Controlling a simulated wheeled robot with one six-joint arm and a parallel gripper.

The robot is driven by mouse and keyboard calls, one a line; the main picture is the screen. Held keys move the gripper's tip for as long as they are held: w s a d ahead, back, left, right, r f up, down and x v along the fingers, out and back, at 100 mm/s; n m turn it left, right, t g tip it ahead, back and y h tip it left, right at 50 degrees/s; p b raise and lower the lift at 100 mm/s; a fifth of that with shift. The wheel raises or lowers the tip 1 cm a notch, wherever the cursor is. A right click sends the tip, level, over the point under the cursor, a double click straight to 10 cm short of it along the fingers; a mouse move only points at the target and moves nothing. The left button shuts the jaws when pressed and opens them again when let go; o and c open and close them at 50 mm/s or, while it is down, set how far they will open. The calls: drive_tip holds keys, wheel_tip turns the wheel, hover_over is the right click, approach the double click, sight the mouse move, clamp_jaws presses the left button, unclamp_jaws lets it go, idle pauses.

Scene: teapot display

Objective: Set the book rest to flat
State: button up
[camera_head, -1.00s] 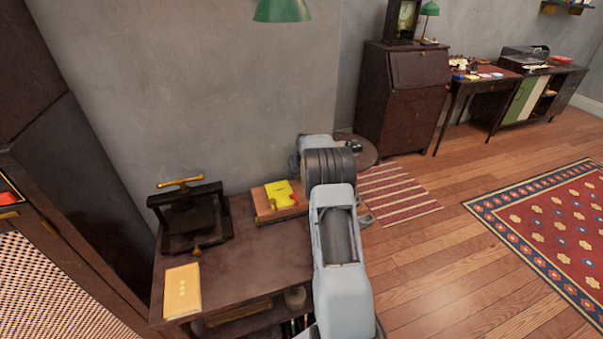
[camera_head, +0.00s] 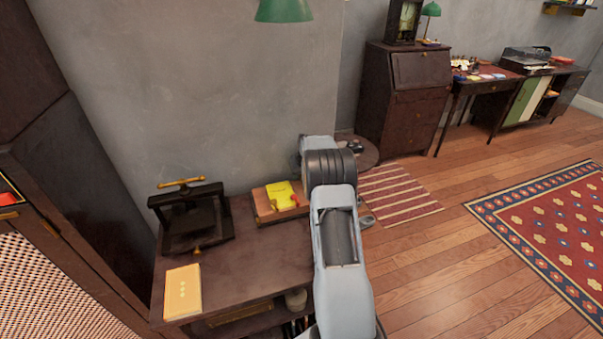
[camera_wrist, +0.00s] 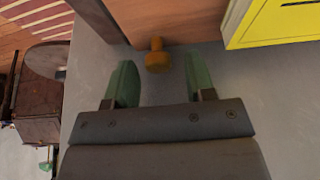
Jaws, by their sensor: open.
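The book rest (camera_head: 263,204) is a wooden stand on the dark side table, with a yellow book (camera_head: 283,194) on it. In the wrist view its brown wooden board (camera_wrist: 185,18) is at the top, with the yellow book (camera_wrist: 275,22) at upper right. A small brass-coloured knob (camera_wrist: 157,58) sticks out from the board's edge. My gripper (camera_wrist: 158,72) is open, with its green fingers on either side of the knob and a visible gap on each side. In the head view my arm hides most of the gripper. I cannot tell the board's exact tilt.
A black press (camera_head: 190,220) with a brass handle stands at the table's left. A cream book (camera_head: 183,292) lies at its front left. The table's middle (camera_head: 250,250) is clear. The grey wall (camera_head: 220,110) is close behind, and a small round table (camera_head: 362,150) stands beyond my arm.

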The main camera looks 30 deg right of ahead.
drive_tip(key=v, duration=1.3)
drive_tip(key=shift+s+r, duration=0.15)
drive_tip(key=shift+r, duration=0.2)
